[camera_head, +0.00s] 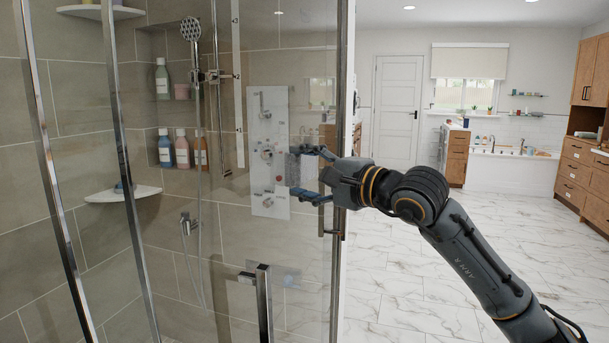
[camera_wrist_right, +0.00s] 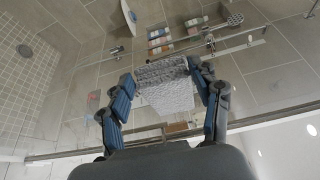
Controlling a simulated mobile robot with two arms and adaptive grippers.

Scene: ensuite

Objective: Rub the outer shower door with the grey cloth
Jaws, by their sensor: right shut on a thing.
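The grey cloth (camera_head: 293,167) is a small, textured, light grey piece at the tips of my right gripper (camera_head: 316,176). In the right wrist view the cloth (camera_wrist_right: 166,86) spans between the two blue-padded fingers of the gripper (camera_wrist_right: 160,80), which is shut on it. The outer shower door (camera_head: 308,250) is a clear glass pane with a metal handle (camera_head: 263,303) low on it. The cloth is at the glass near the door's right edge; I cannot tell whether it touches. My left gripper is not in view.
Behind the glass are a control panel (camera_head: 269,150), a hand shower (camera_head: 191,29) and bottles on shelves. A metal post (camera_head: 342,110) stands right by the gripper. The marble floor (camera_head: 400,290) to the right is open, with a bathtub (camera_head: 510,170) beyond.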

